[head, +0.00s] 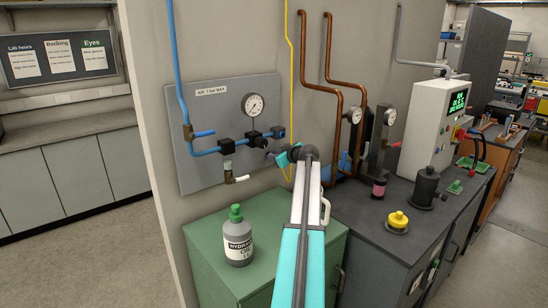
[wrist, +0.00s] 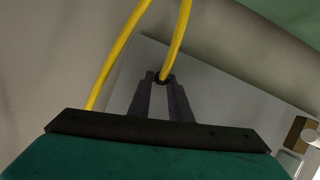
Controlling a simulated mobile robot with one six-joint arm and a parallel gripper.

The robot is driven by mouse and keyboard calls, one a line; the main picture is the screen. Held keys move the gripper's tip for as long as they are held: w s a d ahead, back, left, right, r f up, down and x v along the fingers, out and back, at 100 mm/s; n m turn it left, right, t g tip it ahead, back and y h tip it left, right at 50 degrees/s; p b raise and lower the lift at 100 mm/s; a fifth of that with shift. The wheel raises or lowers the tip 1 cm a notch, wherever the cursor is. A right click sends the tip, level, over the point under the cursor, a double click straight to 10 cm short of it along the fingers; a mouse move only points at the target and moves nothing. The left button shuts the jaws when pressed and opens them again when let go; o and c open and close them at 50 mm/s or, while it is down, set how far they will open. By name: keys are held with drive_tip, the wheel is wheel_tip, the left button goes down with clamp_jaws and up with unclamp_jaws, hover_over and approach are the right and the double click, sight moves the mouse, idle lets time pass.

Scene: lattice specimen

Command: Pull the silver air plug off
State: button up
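The silver air plug is at the end of the yellow hose (head: 290,60). Its silver body is hidden by my gripper in both views. In the wrist view the yellow hose (wrist: 176,40) runs down to a dark collar (wrist: 161,79) between my fingertips. My gripper (wrist: 160,78) appears shut on the plug there, a fingertip on each side. In the head view my gripper (head: 269,153) is at the lower right of the grey air panel (head: 200,95), just below the black fittings of the air line. Whether the plug sits in its socket cannot be seen.
A pressure gauge (head: 253,105) and blue pipe (head: 178,60) are mounted close above and left. A hydraulic oil bottle (head: 238,240) stands on the green cabinet (head: 215,275) below. Copper pipes (head: 328,60) and a dark bench (head: 360,215) with gauges are to the right.

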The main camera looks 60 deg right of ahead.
clamp_jaws()
drive_tip(key=shift+a+f, duration=0.1)
drive_tip(key=shift+f, duration=0.05)
idle(0.4)
drive_tip(key=shift+s, duration=0.1)
drive_tip(key=shift+s, duration=0.1)
drive_tip(key=shift+s+a+b, duration=0.1)
drive_tip(key=shift+s+b, duration=0.25)
drive_tip(key=shift+b, duration=0.35)
idle(0.9)
drive_tip(key=shift+s, duration=0.1)
drive_tip(key=shift+s+a+b, duration=0.25)
drive_tip(key=shift+s+b, duration=0.2)
drive_tip(key=shift+s, duration=0.2)
drive_tip(key=shift+s+a+b, duration=0.2)
drive_tip(key=shift+s+b, duration=0.3)
drive_tip(key=shift+s, duration=0.15)
drive_tip(key=shift+s+a+b, duration=0.25)
drive_tip(key=shift+s+b, duration=0.2)
drive_tip(key=shift+s, duration=0.2)
